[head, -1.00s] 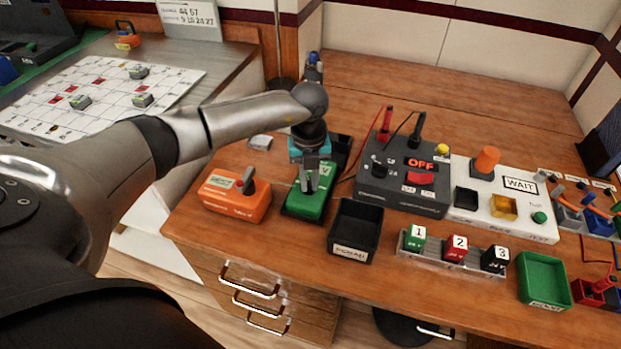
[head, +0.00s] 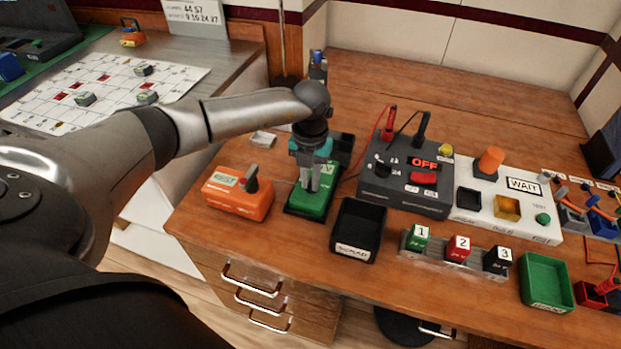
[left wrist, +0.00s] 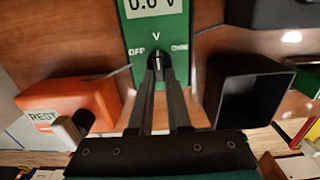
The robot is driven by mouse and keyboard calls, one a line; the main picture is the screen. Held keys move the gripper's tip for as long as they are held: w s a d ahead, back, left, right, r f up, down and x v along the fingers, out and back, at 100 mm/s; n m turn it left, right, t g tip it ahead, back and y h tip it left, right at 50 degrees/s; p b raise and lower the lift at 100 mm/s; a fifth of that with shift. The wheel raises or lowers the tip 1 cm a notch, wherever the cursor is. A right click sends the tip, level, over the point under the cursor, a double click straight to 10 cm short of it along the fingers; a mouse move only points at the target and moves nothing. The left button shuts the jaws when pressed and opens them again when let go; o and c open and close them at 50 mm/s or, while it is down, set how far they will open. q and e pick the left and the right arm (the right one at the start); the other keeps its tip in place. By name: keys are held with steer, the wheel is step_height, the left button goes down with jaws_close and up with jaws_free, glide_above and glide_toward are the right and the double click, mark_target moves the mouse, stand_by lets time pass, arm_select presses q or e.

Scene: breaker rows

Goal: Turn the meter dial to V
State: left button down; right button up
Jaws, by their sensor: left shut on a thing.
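The green meter (head: 321,204) lies on the wooden desk, and it also shows in the left wrist view (left wrist: 184,16). Its display (left wrist: 155,5) reads 0.0 V. Below the display are the marks OFF at left, V at the top and OHM at right. The small black dial (left wrist: 157,60) has a white line that points up at V. My left gripper (head: 311,186) reaches down onto the meter from above. In the left wrist view its fingertips (left wrist: 158,74) are shut on the dial and hide its sides. My right gripper is not in view.
An orange box (head: 225,196) with a grey lever stands left of the meter. A black open bin (head: 345,249) stands close at right. Farther right are a dark power unit (head: 395,203) showing OFF and a white WAIT panel (head: 470,219).

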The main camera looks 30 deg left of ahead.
mark_target(310, 184)
arm_select(q)
steer(key=c, duration=0.9)
jaws_free()
steer(key=shift+o, duration=0.2)
step_height(310, 184, up, 15)
steer(key=p, duration=0.2)
steer(key=shift+r, duration=0.2)
